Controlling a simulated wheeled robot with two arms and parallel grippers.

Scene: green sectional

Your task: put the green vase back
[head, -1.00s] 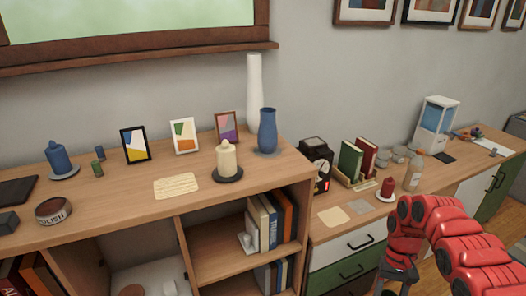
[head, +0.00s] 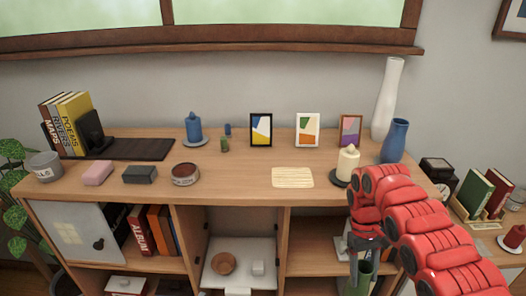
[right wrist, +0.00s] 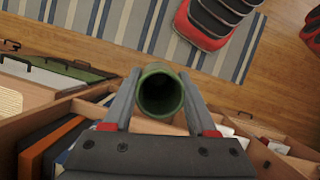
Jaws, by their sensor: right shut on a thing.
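My right gripper (head: 368,250) points down in front of the sideboard, low at the right of the head view. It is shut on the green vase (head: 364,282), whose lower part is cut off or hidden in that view. In the right wrist view, the round open mouth of the green vase (right wrist: 160,92) sits between the two fingers of the gripper (right wrist: 158,100). A white vase (head: 388,98) and a blue vase (head: 396,141) stand at the right end of the sideboard top (head: 240,184). My left gripper is not in view.
A cream candle (head: 348,163) stands near my right arm. Three picture frames, a blue candle (head: 194,128) and a paper card (head: 293,177) are on the top. Open shelves with books (head: 160,230) lie below.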

